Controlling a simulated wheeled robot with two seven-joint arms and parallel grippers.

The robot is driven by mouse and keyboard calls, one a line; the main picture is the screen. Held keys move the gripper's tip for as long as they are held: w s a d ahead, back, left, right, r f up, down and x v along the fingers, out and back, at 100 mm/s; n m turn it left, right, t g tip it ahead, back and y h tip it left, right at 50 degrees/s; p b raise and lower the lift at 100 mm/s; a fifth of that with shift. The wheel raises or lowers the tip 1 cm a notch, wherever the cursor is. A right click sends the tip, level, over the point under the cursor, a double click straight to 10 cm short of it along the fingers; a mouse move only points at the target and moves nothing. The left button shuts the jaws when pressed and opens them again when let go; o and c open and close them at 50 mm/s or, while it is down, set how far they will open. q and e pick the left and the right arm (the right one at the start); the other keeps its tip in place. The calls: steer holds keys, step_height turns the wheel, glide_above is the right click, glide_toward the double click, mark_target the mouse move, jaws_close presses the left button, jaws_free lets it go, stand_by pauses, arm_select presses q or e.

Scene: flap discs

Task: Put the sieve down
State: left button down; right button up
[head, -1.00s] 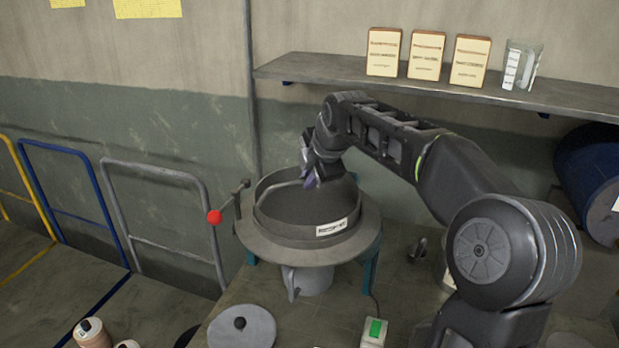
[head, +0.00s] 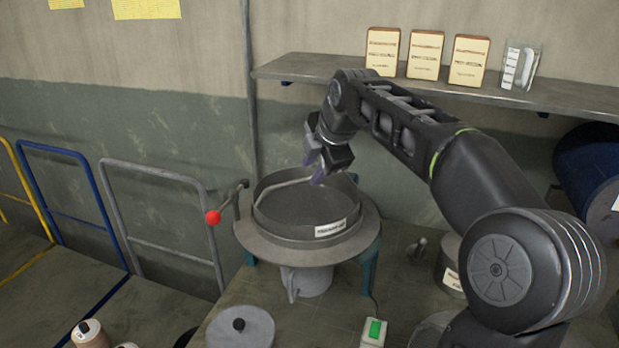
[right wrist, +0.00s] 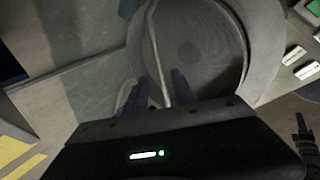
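The sieve (head: 285,229) is a round grey pan with a white label on its front wall and a thin bar handle (right wrist: 156,45). It sits level on the wide round flange of a stand (head: 262,249). My right gripper (head: 314,168) is over the back of the sieve, pointing down. In the right wrist view its two purple fingers (right wrist: 159,78) are apart, with the handle running between them and gaps at the sides. The handle's far end is hidden by the gripper. My left gripper is not in view.
A red-knobbed lever (head: 213,217) stands left of the stand. A lidded round pot (head: 240,330) and a green-buttoned box (head: 374,332) are in front. A shelf (head: 330,70) with several cards and a glass (head: 522,66) runs behind my arm. A blue drum (head: 590,175) is at right.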

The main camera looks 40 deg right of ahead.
steer(key=v, duration=0.7)
steer(key=shift+s+r, duration=0.1)
steer(key=shift+s, duration=0.05)
stand_by(0.4)
steer(key=shift+c, duration=0.3)
stand_by(0.6)
